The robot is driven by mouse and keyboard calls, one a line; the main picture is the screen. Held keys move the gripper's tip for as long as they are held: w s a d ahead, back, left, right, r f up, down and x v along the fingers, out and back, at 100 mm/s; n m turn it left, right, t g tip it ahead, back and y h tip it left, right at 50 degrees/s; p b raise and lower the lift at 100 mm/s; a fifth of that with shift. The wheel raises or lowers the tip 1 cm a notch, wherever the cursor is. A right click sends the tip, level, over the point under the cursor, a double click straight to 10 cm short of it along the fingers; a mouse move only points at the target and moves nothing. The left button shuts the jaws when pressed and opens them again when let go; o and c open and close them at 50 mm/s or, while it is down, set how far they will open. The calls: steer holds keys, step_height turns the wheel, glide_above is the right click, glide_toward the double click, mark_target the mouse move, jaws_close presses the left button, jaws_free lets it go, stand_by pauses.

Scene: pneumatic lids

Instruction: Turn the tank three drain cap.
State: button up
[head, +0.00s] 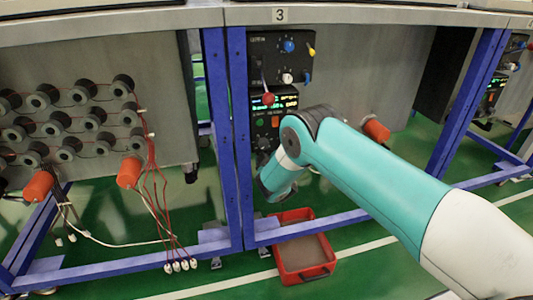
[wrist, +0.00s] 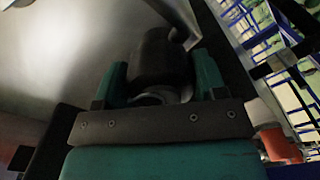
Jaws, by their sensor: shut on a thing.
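The number 3 plate (head: 279,15) marks the bay where my arm reaches in below the bench top. Its grey tank (head: 385,75) stands behind my arm. In the wrist view, my gripper (wrist: 160,82) has a teal finger on each side of a dark, rounded cap (wrist: 162,55) and is shut on it. The cap sits close to a pale grey wall, with a bent metal piece beside its upper end. In the head view, the cap and my fingertips are hidden behind my own arm. I cannot tell how far the cap is turned.
A red tray (head: 303,277) is on the green floor below. A black control panel (head: 285,50) with knobs and a red-knobbed lever (head: 268,99) is above my wrist. Blue frame posts (head: 235,140) stand just left. An orange cylinder (head: 376,130) is to the right; loose wires hang left.

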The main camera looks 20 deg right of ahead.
steer(key=shift+f, duration=0.1)
stand_by(0.3)
steer(key=o, duration=0.9)
steer(key=s+p, duration=1.7)
steer(key=p, duration=0.7)
steer(key=shift+s, duration=0.25)
